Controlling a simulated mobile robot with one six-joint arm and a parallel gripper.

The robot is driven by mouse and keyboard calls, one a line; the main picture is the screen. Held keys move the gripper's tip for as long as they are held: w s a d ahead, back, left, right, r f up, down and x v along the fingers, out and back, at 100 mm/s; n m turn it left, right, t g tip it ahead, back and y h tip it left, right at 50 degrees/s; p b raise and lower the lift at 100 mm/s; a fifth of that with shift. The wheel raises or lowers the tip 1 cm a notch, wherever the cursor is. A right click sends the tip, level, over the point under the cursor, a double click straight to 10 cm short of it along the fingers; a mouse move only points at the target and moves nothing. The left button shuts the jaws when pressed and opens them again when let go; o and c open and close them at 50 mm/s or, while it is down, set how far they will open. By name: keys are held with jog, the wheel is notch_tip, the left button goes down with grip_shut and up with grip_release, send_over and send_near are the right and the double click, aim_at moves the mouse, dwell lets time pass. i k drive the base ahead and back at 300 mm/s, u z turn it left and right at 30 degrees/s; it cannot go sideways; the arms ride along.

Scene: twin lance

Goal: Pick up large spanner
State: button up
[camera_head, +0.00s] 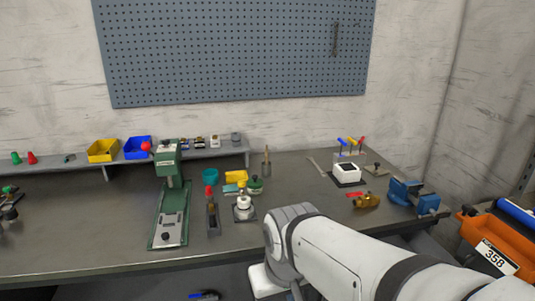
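A long dark tool, which looks like a spanner (336,39), hangs upright on the right part of the blue-grey pegboard (220,50). A slim grey bar-like item (317,166) lies on the bench towards the back right; it is too small to tell whether it is a spanner. My white arm reaches in from the lower right and bends down at the bench's front edge, well below the pegboard. My gripper does not show, so its fingers and anything in them are hidden.
The dark bench (110,235) carries a green press (168,200), a blue vise (406,192), a white box (346,173) and several small tools. Yellow (103,150) and blue (137,148) bins stand on a rear shelf. An orange case (490,242) is at right. The left bench is mostly clear.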

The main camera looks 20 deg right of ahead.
aim_at(312, 159)
jog(key=z, duration=0.35)
jog(key=i, duration=1.15)
jog(key=z, duration=0.55)
jog(key=k, duration=0.95)
jog(key=z, duration=0.2)
jog(key=i, duration=0.95)
jog(key=u, duration=0.1)
